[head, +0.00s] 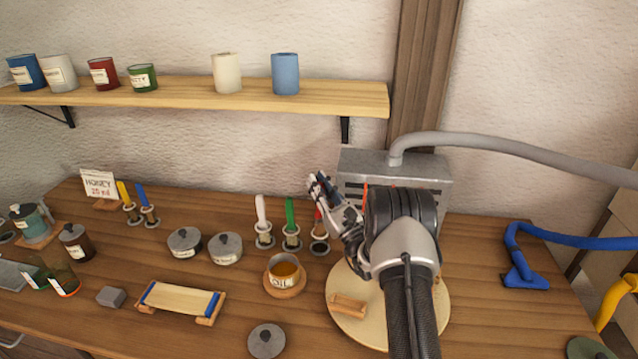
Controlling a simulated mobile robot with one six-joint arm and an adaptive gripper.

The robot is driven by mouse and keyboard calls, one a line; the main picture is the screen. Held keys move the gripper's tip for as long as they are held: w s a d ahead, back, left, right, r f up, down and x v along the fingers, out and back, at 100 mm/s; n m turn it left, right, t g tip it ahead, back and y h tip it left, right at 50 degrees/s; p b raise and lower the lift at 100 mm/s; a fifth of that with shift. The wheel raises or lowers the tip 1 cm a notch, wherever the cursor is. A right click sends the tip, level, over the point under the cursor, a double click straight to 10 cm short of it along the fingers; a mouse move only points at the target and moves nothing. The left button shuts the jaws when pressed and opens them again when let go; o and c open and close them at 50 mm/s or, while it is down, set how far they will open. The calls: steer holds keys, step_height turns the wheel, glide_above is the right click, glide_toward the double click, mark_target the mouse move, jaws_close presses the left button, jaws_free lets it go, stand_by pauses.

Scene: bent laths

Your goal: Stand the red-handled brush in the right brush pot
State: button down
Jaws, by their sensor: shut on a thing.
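My gripper (320,186) is at the back middle of the table in the head view, shut on the red-handled brush (318,215). Only a short red part of the brush shows, below the fingers; the rest is hidden by the gripper or too small to make out. The right brush pot (319,248) stands directly below it. I cannot tell whether the brush's lower end is inside the pot or just above it. To the left, a green-handled brush (290,212) and a white-handled brush (262,209) stand upright in similar pots.
An oil pot (284,278) stands in front of the brush pots. A grey metal box (420,170) with a hose is behind my arm. A round board (345,325) lies below my arm. Lidded jars (226,248) stand left. A wall shelf (180,92) hangs above.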

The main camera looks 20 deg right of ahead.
steer(key=shift+f+b, duration=1.25)
steer(key=shift+f, duration=0.5)
steer(key=c, duration=1.4)
jaws_free()
steer(key=shift+c, duration=0.2)
step_height(320, 180, up, 10)
